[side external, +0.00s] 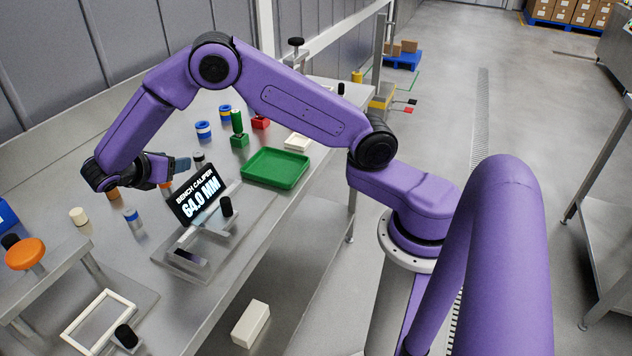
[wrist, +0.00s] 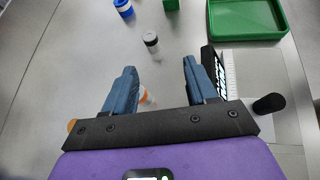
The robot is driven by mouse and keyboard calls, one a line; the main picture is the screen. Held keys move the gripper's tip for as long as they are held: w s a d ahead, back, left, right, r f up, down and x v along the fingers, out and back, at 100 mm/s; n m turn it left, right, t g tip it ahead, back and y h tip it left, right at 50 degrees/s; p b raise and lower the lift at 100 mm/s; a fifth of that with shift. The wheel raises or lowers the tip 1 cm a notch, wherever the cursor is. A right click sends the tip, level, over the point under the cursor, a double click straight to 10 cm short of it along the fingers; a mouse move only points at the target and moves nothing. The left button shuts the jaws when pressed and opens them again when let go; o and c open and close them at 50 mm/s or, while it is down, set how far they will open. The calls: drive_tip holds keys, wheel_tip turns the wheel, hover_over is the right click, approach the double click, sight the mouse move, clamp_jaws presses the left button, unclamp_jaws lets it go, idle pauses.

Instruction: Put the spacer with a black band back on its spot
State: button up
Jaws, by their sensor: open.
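The spacer with a black band (wrist: 151,42) is a small pale cylinder with a dark band near its top, standing on the bench beyond my fingertips in the wrist view. In the side view a small dark-topped cylinder (side external: 199,160), apparently the same spacer, stands behind the caliper display. My gripper (wrist: 160,68) is open and empty, pointing toward it, with the fingers apart and short of it. In the side view my gripper (side external: 182,168) is low over the bench, left of the display. I cannot make out the spacer's spot.
The bench caliper (side external: 199,196) reads 64.0 MM and stands close to my gripper. A green tray (side external: 275,168) lies to its right. An orange-banded piece (wrist: 146,96) is near my fingers. Blue-banded (side external: 132,218) and cream (side external: 78,216) cylinders stand in front.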

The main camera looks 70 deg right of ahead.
drive_tip(key=s+r+m+y, duration=0.1)
drive_tip(key=s+y, duration=0.3)
drive_tip(key=s, duration=0.8)
drive_tip(key=s+r+m+g+y, duration=0.1)
drive_tip(key=s+r+m+y, duration=0.1)
drive_tip(key=s, duration=1.1)
drive_tip(key=s+r+m+g+y, duration=0.1)
drive_tip(key=s+m+y, duration=0.3)
drive_tip(key=s, duration=0.8)
drive_tip(key=shift+s+d+r+y, duration=0.15)
drive_tip(key=shift+d+r+y, duration=0.15)
drive_tip(key=shift+y, duration=0.7)
